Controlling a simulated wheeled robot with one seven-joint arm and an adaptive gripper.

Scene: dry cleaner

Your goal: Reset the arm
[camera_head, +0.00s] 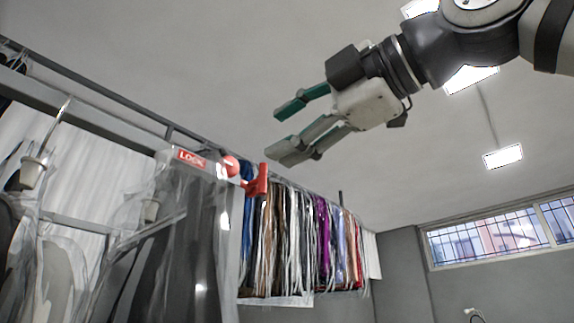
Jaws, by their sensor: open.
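My gripper (286,134) is raised high in the head view, in front of the pale ceiling. Its fingers point left and slightly down. They are spread apart with nothing between them. My arm comes in from the top right corner. The gripper appears above the row of hanging garments in the picture.
A rack of plastic-covered clothes (185,250) fills the left side, with a red LOCK label (192,159) and red handle (258,181) nearby. Several coloured garments (300,240) hang behind. A barred window (495,235) is at right. Space around the gripper looks clear.

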